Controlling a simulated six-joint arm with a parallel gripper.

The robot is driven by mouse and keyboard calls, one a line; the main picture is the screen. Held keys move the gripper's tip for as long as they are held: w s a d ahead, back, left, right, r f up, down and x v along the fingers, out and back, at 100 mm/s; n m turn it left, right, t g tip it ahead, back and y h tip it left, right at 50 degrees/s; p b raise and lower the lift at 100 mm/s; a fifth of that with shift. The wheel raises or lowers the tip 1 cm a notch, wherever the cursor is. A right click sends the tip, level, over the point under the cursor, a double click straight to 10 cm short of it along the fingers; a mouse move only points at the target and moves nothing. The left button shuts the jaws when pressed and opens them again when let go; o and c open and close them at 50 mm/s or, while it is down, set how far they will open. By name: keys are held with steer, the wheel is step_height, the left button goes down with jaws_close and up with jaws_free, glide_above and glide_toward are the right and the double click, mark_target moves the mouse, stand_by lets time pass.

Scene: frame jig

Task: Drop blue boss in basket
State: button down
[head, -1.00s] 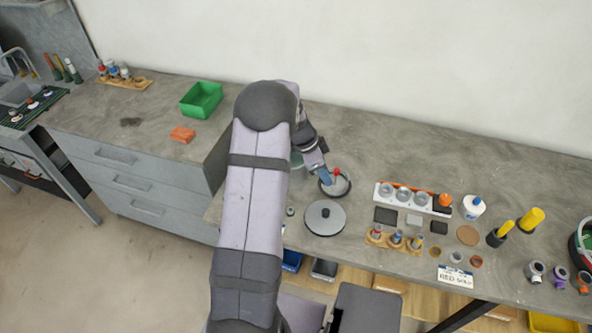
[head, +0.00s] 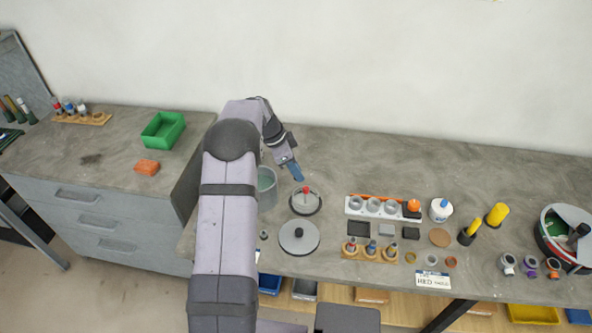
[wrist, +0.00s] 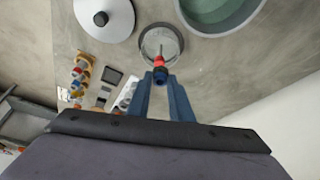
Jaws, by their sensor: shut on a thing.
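A small round basket (head: 294,209) with a dark rim and an upright red-topped post in its middle stands on the bench. It also shows in the wrist view (wrist: 148,42). My gripper (head: 296,176) is just above and behind the basket, its blue fingers pointing down. In the wrist view my gripper (wrist: 160,78) is shut on a small dark blue piece, apparently the blue boss (wrist: 160,76). The basket's red knob (wrist: 159,62) shows right beyond it. Whether the boss touches the post cannot be told.
A tub of greenish liquid (head: 267,181) stands left of the basket, beside my arm. A grey lid with a black knob (head: 300,249) lies in front. A wooden rack of pieces (head: 370,256) and a white holder (head: 355,212) are to the right. A green bin (head: 150,142) is far left.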

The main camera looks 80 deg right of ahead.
steer(key=shift+f+b, duration=0.85)
steer(key=shift+f, duration=1.4)
step_height(320, 180, down, 4)
steer(key=b, duration=0.4)
steer(key=shift+f, duration=0.1)
steer(key=c, duration=1.4)
jaws_free()
steer(key=shift+o, duration=0.2)
steer(key=shift+r+p, duration=1.85)
steer(key=shift+r, duration=2.2)
